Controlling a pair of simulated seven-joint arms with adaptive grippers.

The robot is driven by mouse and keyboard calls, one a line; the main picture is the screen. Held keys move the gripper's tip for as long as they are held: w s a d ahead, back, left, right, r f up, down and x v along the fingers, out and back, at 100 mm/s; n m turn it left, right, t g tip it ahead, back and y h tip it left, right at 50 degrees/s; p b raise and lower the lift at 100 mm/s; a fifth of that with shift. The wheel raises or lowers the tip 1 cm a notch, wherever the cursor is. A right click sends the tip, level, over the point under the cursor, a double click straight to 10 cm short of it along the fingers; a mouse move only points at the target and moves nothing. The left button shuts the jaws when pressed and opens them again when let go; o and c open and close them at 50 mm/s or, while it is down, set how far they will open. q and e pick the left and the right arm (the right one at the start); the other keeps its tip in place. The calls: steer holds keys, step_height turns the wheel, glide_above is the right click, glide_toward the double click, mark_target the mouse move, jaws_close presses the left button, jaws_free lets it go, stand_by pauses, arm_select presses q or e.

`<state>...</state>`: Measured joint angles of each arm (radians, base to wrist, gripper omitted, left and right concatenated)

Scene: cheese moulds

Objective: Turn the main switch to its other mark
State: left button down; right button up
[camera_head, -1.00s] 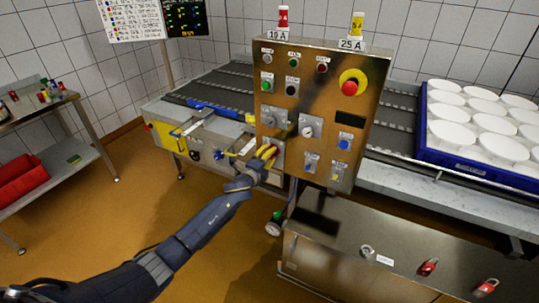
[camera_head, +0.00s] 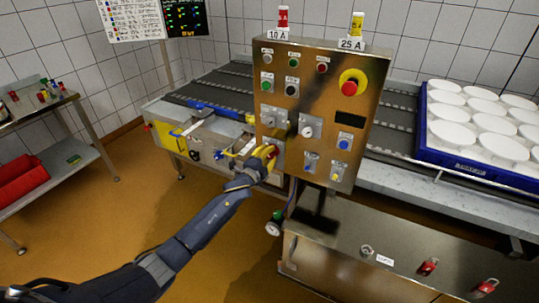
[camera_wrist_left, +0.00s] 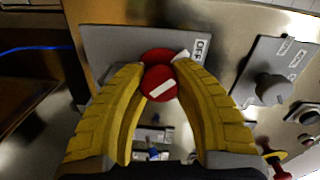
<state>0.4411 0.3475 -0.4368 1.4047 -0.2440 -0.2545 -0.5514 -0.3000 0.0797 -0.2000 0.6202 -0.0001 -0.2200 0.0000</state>
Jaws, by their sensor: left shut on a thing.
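The main switch is a red round knob with a white bar, on a grey plate marked OFF; it shows large in the left wrist view (camera_wrist_left: 160,84). The bar slants up to the right, and a white tip above it lies toward the OFF label. In the head view the switch is small and partly hidden at the cabinet's lower left. My left gripper (camera_wrist_left: 163,66) has its two yellow fingers shut on the red knob, one on each side. In the head view it reaches the cabinet from the lower left (camera_head: 268,152). My right gripper is not in view.
The steel control cabinet (camera_head: 330,85) carries several buttons, a red emergency stop (camera_head: 350,87) and grey selector knobs (camera_head: 307,131) close to the switch. A conveyor (camera_head: 225,90) runs behind. A blue crate (camera_head: 470,168) of white moulds stands right. Red padlocks (camera_head: 429,265) lie below.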

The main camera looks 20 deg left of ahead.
arm_select(q)
steer(key=shift+w+a+r, duration=0.1)
steer(key=shift+a+r, duration=0.05)
steer(key=shift+a, duration=0.1)
steer(key=c, duration=1.1)
jaws_free()
steer(key=shift+c, duration=0.2)
steer(key=shift+o, duration=1.2)
steer(key=shift+d, duration=0.1)
steer(key=shift+s, duration=0.2)
steer(key=s+a, duration=0.2)
steer(key=s, duration=0.9)
steer(key=shift+s+r, duration=0.15)
steer(key=shift+s, duration=0.15)
steer(key=shift+a, duration=0.1)
